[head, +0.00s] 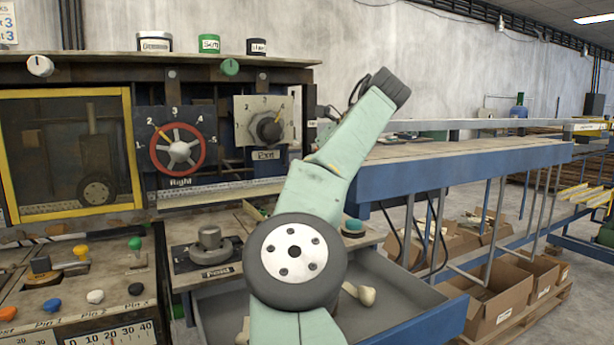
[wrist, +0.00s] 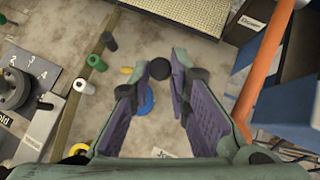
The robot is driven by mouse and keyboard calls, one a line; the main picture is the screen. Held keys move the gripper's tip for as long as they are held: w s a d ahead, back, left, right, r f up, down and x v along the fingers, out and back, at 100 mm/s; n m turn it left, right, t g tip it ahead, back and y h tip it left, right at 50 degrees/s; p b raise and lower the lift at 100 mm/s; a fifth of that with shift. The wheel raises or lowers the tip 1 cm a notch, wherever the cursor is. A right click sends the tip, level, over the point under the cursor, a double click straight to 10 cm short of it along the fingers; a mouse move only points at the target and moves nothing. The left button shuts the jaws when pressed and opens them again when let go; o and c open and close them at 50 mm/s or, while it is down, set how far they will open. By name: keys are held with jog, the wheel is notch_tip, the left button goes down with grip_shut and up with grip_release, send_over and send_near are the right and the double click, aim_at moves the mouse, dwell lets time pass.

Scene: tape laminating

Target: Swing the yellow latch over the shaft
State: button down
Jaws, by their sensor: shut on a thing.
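In the wrist view, my gripper (wrist: 161,70) has its two fingers on either side of a small dark round knob (wrist: 160,68), which sits between the fingertips. The fingers stand apart by about the knob's width. A small yellow piece (wrist: 127,70) shows just left of the left fingertip. I cannot tell whether it is the latch, and I cannot make out a shaft there. In the head view, my arm stands in front of the bench and my gripper cannot be made out. A yellow knob (head: 81,252) stands on the left panel.
A blue disc (wrist: 146,101) lies partly behind the left finger. Several small coloured pegs stand left, including a green one (wrist: 97,63). An orange bar (wrist: 263,60) runs along the right.

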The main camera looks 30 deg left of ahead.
dwell(0.3)
jog(key=c, duration=1.5)
grip_release()
